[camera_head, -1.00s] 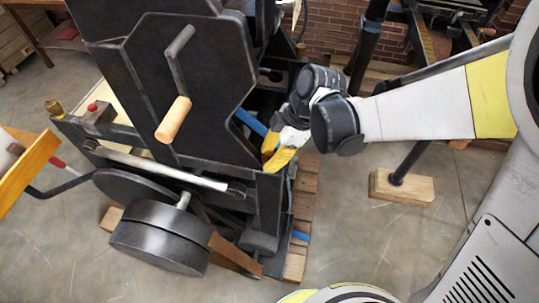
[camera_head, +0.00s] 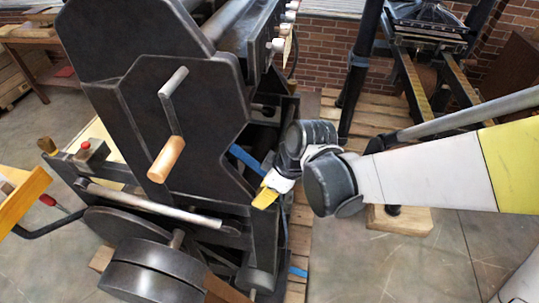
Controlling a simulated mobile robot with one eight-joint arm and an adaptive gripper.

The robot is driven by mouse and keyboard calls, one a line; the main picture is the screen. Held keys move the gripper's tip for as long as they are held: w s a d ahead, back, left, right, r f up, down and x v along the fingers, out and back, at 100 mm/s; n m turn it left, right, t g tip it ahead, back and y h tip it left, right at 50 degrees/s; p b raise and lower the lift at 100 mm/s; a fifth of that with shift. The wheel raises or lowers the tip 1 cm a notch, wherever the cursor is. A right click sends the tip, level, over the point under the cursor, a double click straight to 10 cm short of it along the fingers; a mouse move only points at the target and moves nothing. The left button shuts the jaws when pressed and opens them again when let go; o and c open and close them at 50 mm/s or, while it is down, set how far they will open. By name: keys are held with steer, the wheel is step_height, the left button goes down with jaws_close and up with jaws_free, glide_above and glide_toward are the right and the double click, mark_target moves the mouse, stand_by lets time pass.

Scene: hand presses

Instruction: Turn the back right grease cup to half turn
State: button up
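The dark press (camera_head: 190,100) stands at left centre, with a wooden-handled crank on its near side. My arm (camera_head: 420,185) reaches in from the right, and its dark wrist joints (camera_head: 328,185) are beside the press's right edge. A yellow part of my wrist (camera_head: 265,198) meets the edge of the press frame in the picture. My gripper is hidden beyond it, behind the press. The back right grease cup cannot be made out. A small brass-coloured knob (camera_head: 46,145) sits at the press's left end; I cannot tell whether it is a grease cup.
A round dark drum (camera_head: 155,272) and a long grey bar (camera_head: 150,203) project from the press's near side. A wooden pallet (camera_head: 300,235) lies under it. Another press with rails (camera_head: 440,60) stands at the back right. Grey floor is open at the lower right.

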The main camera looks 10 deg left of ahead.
stand_by(0.5)
steer(key=o, duration=1.2)
steer(key=v, duration=1.2)
steer(key=shift+a, duration=0.1)
